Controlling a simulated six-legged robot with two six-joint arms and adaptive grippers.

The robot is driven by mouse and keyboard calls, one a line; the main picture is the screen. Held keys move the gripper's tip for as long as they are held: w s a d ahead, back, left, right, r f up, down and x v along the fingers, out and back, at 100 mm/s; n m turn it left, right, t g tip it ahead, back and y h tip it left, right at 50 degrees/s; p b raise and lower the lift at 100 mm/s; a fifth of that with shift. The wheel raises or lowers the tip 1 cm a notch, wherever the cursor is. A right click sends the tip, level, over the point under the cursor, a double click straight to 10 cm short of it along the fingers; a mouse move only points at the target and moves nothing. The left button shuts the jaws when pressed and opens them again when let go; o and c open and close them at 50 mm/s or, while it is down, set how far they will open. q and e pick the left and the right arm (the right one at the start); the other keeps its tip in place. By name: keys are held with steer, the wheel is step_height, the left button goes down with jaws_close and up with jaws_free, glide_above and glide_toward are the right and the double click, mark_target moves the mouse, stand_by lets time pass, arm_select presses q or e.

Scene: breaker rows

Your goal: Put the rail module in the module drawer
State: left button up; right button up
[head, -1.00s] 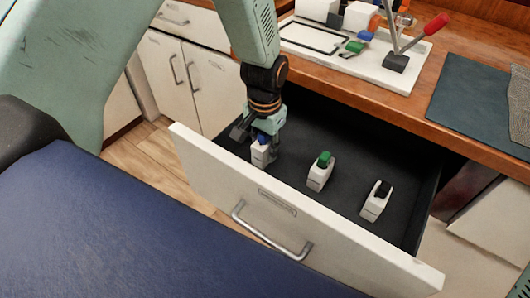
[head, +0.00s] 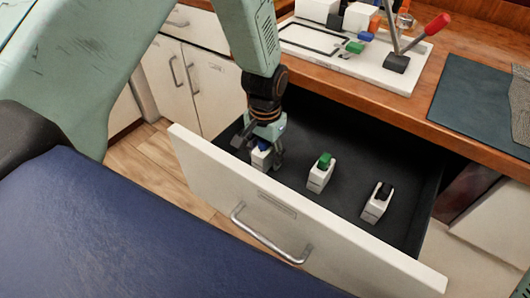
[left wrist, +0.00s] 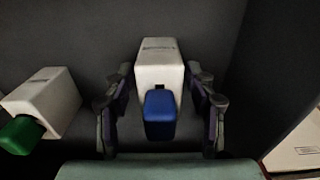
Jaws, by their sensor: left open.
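The module drawer (head: 330,238) is pulled open under the counter. A white rail module with a blue lever (head: 261,158) stands on the dark drawer floor at the left end. My left gripper (head: 262,150) is down in the drawer at this module. In the left wrist view the blue-lever module (left wrist: 159,68) is between the open fingers, with small gaps on both sides. A module with a green lever (head: 320,172) and one with a black lever (head: 377,203) stand to the right in the drawer. My right gripper is not in view.
A white board (head: 345,62) with a rail, coloured modules and a red-handled lever (head: 437,24) lies on the wooden counter (head: 400,105). A dark mat (head: 480,100) lies at right. The drawer's front wall is close to my left gripper.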

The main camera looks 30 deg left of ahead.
arm_select(q)
steer(key=shift+w+r, duration=0.1)
steer(key=shift+r, duration=0.1)
step_height(320, 180, up, 12)
steer(key=p, duration=0.4)
